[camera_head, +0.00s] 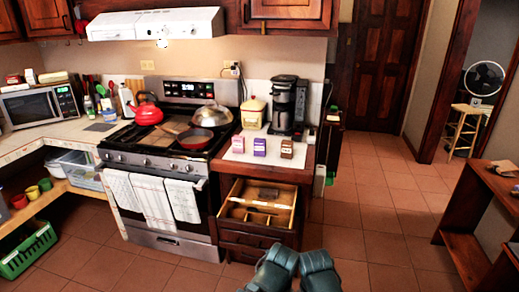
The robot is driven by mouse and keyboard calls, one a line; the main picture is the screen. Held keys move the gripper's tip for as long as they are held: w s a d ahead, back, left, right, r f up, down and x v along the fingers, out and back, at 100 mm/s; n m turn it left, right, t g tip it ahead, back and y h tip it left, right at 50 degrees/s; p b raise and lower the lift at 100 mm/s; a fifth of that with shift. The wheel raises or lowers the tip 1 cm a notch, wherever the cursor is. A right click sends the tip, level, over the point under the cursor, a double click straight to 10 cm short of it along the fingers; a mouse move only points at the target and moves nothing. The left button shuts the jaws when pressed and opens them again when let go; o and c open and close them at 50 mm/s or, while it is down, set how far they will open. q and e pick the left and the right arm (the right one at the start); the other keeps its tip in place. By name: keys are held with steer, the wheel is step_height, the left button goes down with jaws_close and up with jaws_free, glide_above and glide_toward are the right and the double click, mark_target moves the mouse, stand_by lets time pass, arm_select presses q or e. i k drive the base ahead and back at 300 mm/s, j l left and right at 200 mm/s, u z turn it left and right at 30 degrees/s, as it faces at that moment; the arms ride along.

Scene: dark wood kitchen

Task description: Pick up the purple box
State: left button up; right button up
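The purple box (259,147) stands upright on a white mat (232,157) on the small counter right of the stove. It is the middle one of three small boxes in a row. A pink box (238,144) stands to its left and a brown box (286,149) to its right, each a little apart from it. Two dark teal rounded parts at the bottom centre look like my own arm links. They are well below and apart from the boxes. No gripper fingers show, so neither gripper can be seen.
Below the boxes a drawer (258,205) stands open, with dividers and a dark item inside. A coffee maker (287,104) and a cream canister (253,113) stand behind the boxes. The stove (170,135) is at left. Tiled floor (375,225) is clear at right.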

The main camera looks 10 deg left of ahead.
mark_target(258, 144)
steer(key=i+j+z, duration=0.15)
steer(key=z, duration=0.25)
steer(key=j+z, duration=0.4)
steer(key=i+j+z, duration=0.2)
steer(key=j, duration=0.7)
steer(key=j+z, duration=0.2)
steer(key=j, duration=0.7)
